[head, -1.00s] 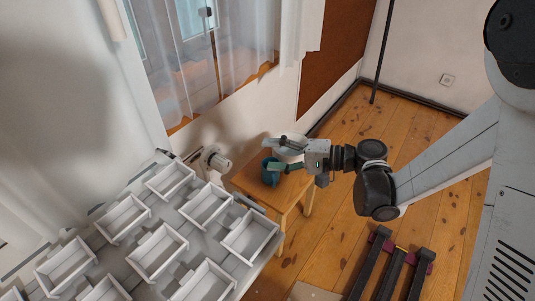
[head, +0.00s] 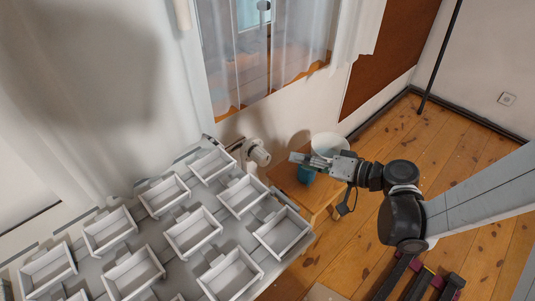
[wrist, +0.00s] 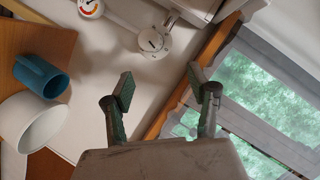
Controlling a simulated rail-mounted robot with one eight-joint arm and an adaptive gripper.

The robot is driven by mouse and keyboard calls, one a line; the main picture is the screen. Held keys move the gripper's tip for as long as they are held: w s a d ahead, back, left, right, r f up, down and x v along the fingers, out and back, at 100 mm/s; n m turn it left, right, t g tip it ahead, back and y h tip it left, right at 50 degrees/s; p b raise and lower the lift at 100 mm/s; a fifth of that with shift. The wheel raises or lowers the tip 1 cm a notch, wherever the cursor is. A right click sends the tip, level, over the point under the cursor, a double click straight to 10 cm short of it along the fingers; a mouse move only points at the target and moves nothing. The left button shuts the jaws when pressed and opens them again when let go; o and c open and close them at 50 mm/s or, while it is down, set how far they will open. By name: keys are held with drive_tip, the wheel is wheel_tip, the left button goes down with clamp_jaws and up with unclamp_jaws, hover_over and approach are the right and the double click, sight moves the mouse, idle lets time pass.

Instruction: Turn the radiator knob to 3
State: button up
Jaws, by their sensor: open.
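The white radiator knob (head: 257,153) sits on the wall side, past the far corner of the grey panel with trays. In the wrist view the knob (wrist: 152,42) is ahead of my fingers, with dark marks on its face; I cannot read which number it is set to. My gripper (head: 298,160) is to the right of the knob, apart from it, above the small wooden table. In the wrist view my gripper (wrist: 162,84) is open and empty, its two green-padded fingers spread below the knob.
A teal mug (wrist: 42,76) and a white bowl-like container (wrist: 34,122) stand on the wooden table (head: 318,200), close to my gripper. A round gauge (wrist: 90,7) is near the knob. White trays (head: 193,232) fill the left foreground. Curtains and a window (wrist: 265,85) are beside the knob.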

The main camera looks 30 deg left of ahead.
sight(267, 158)
drive_tip(key=a+f+n, duration=0.2)
drive_tip(key=a, duration=0.2)
drive_tip(key=a+f+n+t+b, duration=0.1)
drive_tip(key=a+f+n, duration=0.1)
drive_tip(key=a, duration=0.3)
drive_tip(key=a+f+n+t+h, duration=0.1)
drive_tip(key=a+f+n, duration=0.1)
drive_tip(key=a+n, duration=0.1)
drive_tip(key=shift+x, duration=0.85)
drive_tip(key=shift+w+r, duration=0.15)
drive_tip(key=c, duration=1.1)
drive_tip(key=shift+c, duration=0.2)
